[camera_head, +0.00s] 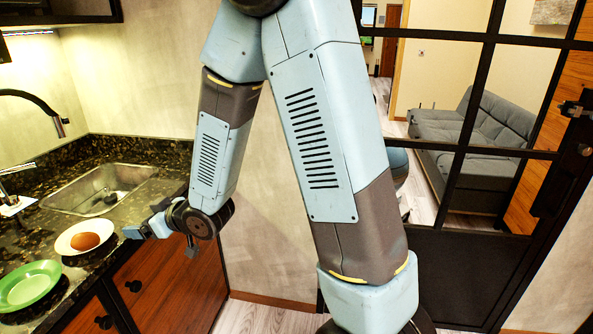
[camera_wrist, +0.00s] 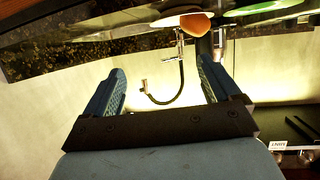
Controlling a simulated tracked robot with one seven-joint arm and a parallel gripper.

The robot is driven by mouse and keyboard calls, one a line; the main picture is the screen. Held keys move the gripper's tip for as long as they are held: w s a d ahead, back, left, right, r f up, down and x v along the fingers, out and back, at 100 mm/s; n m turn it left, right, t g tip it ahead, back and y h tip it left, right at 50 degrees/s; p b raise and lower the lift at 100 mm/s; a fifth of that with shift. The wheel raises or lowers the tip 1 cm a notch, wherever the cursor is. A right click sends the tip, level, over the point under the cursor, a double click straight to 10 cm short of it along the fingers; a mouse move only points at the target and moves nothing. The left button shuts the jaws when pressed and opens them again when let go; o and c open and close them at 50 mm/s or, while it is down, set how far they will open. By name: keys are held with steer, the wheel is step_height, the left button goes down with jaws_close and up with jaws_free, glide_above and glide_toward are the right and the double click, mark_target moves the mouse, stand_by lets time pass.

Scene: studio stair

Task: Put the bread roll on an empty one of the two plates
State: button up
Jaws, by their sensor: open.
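A smooth brown rounded item (camera_head: 85,241) lies on a white plate (camera_head: 64,250) on the dark counter. It may be the bread roll, but its shape is also egg-like and I cannot tell for sure. A green plate (camera_head: 36,277) sits nearer, at the picture's lower left, and looks empty. My gripper (camera_head: 130,232) is at the counter's front edge, just right of the white plate and apart from it. In the wrist view my gripper (camera_wrist: 160,75) is open with nothing between the fingers. The brown item (camera_wrist: 194,22) and the green plate (camera_wrist: 272,8) show at the top there.
A sink (camera_head: 100,190) is set into the counter behind the plates, with a dark curved faucet (camera_head: 40,103) at the left. Wooden cabinet doors (camera_head: 170,285) are below the counter edge. A black-framed glass partition (camera_head: 470,150) stands at the right.

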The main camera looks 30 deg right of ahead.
steer(key=d+r+m+h, duration=0.2)
steer(key=d+r+h, duration=0.35)
steer(key=d, duration=0.45)
steer(key=s+d+r+m+g+h, duration=0.1)
steer(key=s+d+r+m+h, duration=0.1)
steer(key=s+d+r, duration=0.3)
steer(key=s+d+r+m+g+h, duration=0.1)
steer(key=s+d+r, duration=0.4)
steer(key=d, duration=0.5)
steer(key=s+m+h, duration=0.1)
steer(key=s+m, duration=0.1)
steer(key=shift+s+d+r, duration=0.15)
steer(key=shift+s+d, duration=0.1)
steer(key=shift+s, duration=0.15)
steer(key=shift+o, duration=0.4)
steer(key=s+d+r+m+g, duration=0.2)
steer(key=s+d, duration=0.2)
steer(key=s, duration=0.7)
steer(key=shift+r, duration=0.15)
